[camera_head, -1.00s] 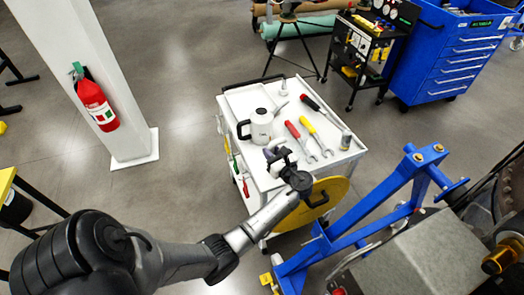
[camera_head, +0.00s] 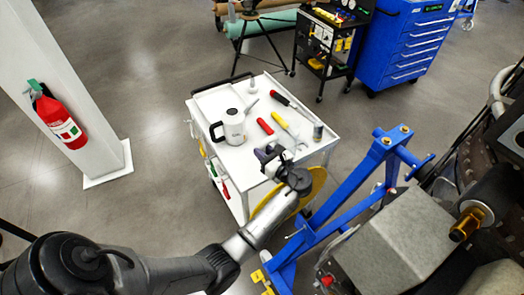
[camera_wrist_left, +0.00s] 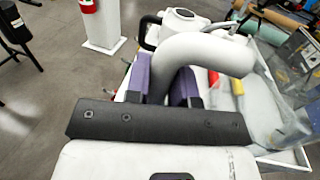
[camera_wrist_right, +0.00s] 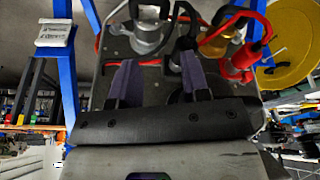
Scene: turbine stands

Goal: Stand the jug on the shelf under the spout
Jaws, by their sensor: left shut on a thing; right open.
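My left gripper (camera_head: 268,156) is at the front right edge of the white cart in the head view. In the left wrist view its purple fingers (camera_wrist_left: 168,85) are shut on a thick grey curved handle (camera_wrist_left: 208,52). The handle seems to belong to a clear jug (camera_wrist_left: 292,75), whose see-through body shows at the right and is hard to make out in the head view. My right gripper (camera_wrist_right: 158,78) is open and empty, its fingers apart before a grey machine with red hoses. I cannot clearly tell the spout or shelf.
A white kettle (camera_head: 234,126) with a black handle and several tools stand on the cart (camera_head: 218,100). A blue stand (camera_head: 348,190) and a machine with a brass fitting (camera_head: 466,224) are at the right. A yellow disc (camera_head: 318,180) is beside the cart.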

